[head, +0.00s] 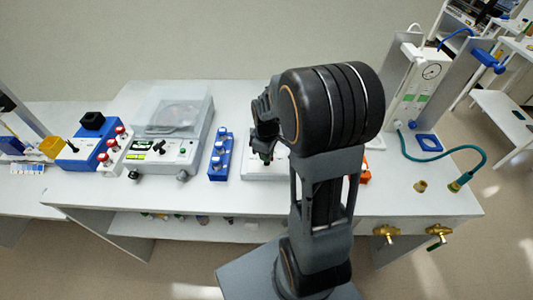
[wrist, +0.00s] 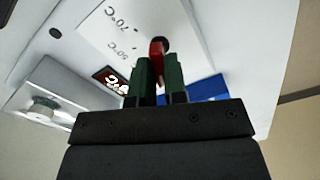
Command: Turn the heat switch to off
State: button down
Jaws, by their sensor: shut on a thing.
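In the wrist view a red switch lever (wrist: 157,49) rises from a black round base on a white panel (wrist: 110,33) printed with "70°C" and "50°C". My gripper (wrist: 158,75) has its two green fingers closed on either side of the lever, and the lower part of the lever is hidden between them. I cannot read an off mark. In the head view my gripper (head: 265,152) reaches down over a low white device (head: 255,170) on the bench. My arm hides most of that device, and the lever does not show there.
In the head view a blue rack (head: 221,158) and a lidded instrument (head: 165,140) stand left of my arm. A teal hose (head: 445,158) lies right.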

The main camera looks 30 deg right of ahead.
jog(key=c, duration=1.2)
grip_release()
jog(key=shift+o, duration=0.2)
notch_tip(320, 180, up, 14)
jog(key=shift+b, duration=0.3)
jog(key=shift+f, duration=0.1)
